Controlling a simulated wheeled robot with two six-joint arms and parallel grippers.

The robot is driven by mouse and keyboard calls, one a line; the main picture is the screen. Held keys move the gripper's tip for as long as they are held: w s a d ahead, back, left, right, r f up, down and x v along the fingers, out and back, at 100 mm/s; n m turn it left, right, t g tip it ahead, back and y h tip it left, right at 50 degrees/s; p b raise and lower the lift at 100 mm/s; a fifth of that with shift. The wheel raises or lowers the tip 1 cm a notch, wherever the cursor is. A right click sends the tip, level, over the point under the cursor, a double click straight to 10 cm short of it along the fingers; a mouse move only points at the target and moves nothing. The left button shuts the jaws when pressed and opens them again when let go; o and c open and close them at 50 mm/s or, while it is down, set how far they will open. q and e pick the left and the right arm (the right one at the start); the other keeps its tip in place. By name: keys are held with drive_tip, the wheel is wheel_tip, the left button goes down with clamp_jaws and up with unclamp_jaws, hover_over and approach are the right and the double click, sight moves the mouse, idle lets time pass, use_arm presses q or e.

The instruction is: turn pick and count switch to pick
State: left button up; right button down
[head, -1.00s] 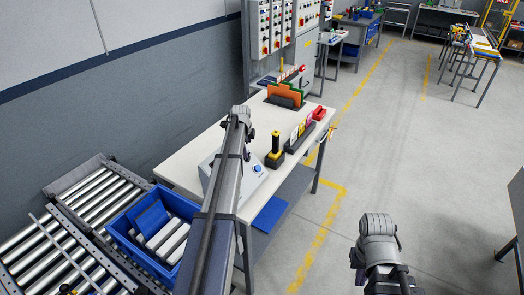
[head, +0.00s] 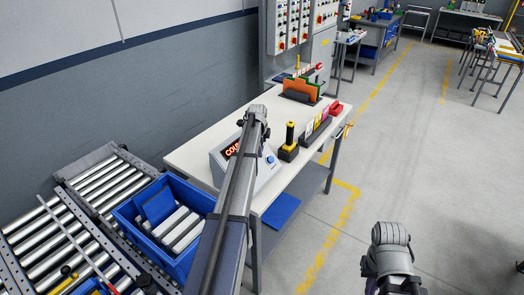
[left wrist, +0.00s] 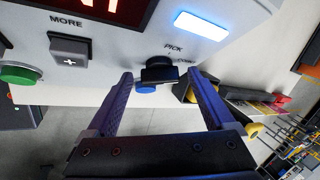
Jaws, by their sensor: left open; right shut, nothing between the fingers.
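The grey control box (head: 262,180) stands on the white-topped bench, with a red lit display (head: 233,148) showing "COU" in the head view and "NT" in the left wrist view. The black switch knob (left wrist: 160,68) sits below the word PICK; a second label beside it is partly hidden. My left gripper (left wrist: 161,76) is open, one finger on each side of the knob. I cannot tell whether they touch it. A blue button (left wrist: 146,89) shows just beyond the knob. My right gripper (head: 390,262) is shut and empty, away from the bench over the floor.
A black "+" button (left wrist: 70,48) marked MORE and a green button (left wrist: 20,73) share the panel. A yellow-and-black handheld tool (head: 289,142) stands right of the box. A blue bin (head: 125,213) sits left on the rollers.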

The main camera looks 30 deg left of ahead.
use_arm(q)
drive_tip(key=shift+c, duration=0.3)
drive_tip(key=c, duration=1.3)
